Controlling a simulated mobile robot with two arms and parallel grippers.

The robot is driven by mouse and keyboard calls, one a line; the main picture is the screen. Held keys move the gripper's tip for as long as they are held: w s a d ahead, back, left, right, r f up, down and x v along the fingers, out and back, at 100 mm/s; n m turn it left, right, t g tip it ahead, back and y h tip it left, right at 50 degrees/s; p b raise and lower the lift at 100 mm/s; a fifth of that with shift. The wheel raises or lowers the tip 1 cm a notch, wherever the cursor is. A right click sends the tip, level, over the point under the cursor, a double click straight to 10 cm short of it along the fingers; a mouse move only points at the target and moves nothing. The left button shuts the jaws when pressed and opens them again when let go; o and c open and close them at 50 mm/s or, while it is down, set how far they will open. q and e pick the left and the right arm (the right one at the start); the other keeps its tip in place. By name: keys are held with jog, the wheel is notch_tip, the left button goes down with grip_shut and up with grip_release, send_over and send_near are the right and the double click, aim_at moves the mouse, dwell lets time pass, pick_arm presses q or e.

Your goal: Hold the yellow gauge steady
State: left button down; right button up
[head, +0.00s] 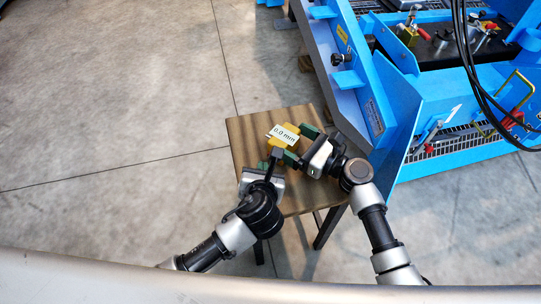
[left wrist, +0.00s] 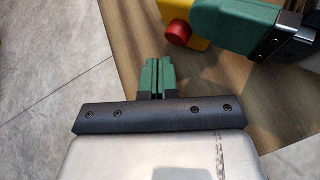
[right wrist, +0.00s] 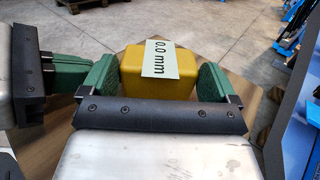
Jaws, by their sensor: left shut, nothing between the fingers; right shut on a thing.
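The yellow gauge (head: 273,139) is a yellow block with a white label reading "0.0 mm", above the small wooden table. In the right wrist view the gauge (right wrist: 136,75) sits between the green fingers of my right gripper (right wrist: 157,78), which is shut on it. A red knob (left wrist: 178,33) shows beside the gauge (left wrist: 203,14) in the left wrist view. My left gripper (head: 264,165) is just below the gauge in the head view. Its green fingers (left wrist: 160,75) are shut together with nothing between them, apart from the gauge. Whether the gauge touches the table is unclear.
The brown wooden table (head: 247,130) has bare top around the grippers. A large blue machine (head: 408,110) with sharp-edged plates stands close on the right, near my right arm. Black cables (head: 470,60) hang at the upper right. The concrete floor on the left is clear.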

pick_arm(q)
jog(key=shift+s+a, duration=0.45)
jog(key=shift+s, duration=0.25)
jog(key=shift+s+a, duration=0.45)
jog(key=shift+s, duration=0.25)
jog(key=shift+s+a, duration=0.45)
jog(key=shift+s, duration=0.25)
pick_arm(e)
jog(key=o, duration=1.3)
jog(key=shift+c, duration=0.2)
